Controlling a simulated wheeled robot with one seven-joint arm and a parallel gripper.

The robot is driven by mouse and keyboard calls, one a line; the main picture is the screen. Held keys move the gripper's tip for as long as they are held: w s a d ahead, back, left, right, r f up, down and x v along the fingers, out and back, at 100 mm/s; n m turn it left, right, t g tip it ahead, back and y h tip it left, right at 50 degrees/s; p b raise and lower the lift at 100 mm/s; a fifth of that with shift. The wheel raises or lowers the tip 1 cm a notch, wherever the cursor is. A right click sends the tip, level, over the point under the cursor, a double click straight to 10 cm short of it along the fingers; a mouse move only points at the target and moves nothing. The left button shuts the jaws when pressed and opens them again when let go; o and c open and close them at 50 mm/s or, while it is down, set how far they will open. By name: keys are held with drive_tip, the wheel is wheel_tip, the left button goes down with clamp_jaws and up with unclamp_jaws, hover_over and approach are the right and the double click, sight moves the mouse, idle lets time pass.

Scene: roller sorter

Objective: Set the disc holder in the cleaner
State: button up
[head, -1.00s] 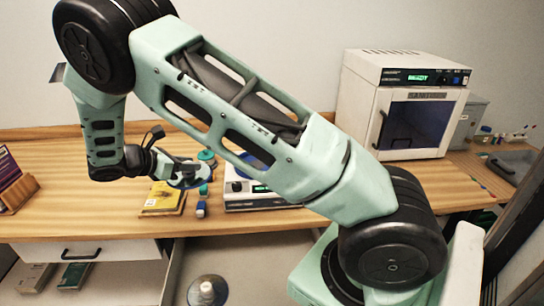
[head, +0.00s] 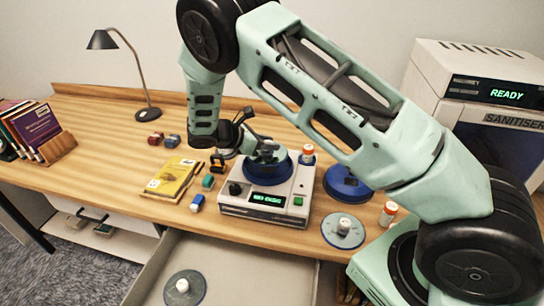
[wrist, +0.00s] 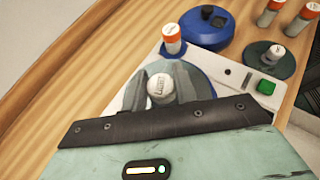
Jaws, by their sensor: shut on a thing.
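My gripper (wrist: 160,92) is shut on the white labelled knob (wrist: 160,88) of a dark grey-green disc holder (wrist: 200,78). In the head view my gripper (head: 262,152) is above the blue round top (head: 268,172) of a white benchtop machine with a green display. Whether the held disc touches that top I cannot tell. The cleaner, a white box marked SANITISER (head: 490,75), stands at the right with its display reading READY. Its front has a dark window (head: 505,150), cut off by the picture edge and partly behind my arm.
Similar knobbed discs lie on the table (head: 343,230) and in the open drawer (head: 185,292). Orange-capped bottles (head: 388,212), a blue round device (head: 347,183), a yellow book (head: 174,177) and small coloured blocks stand around the machine (head: 282,200). A lamp (head: 130,70) is at the back.

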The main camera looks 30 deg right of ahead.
sight(268, 158)
drive_tip(key=shift+f+p, duration=0.75)
drive_tip(key=shift+f, duration=2.15)
drive_tip(key=o, duration=1)
drive_tip(key=shift+f, duration=0.1)
drive_tip(key=b+v, duration=0.4)
drive_tip(key=v, duration=0.8)
drive_tip(key=shift+b, duration=0.4)
drive_tip(key=s+a+r+m+y, duration=0.3)
drive_tip(key=s+y, duration=0.1)
drive_tip(key=s, duration=0.7)
drive_tip(key=s+a+r+m+y, duration=0.3)
drive_tip(key=s+a+r+y, duration=0.1)
drive_tip(key=s, duration=0.7)
drive_tip(key=s+a+r+m+y, duration=0.3)
drive_tip(key=s+y, duration=0.1)
drive_tip(key=s, duration=0.8)
drive_tip(key=shift+a+r+m+t+y, duration=0.3)
drive_tip(key=shift+r+y, duration=0.05)
drive_tip(key=shift+y, duration=0.05)
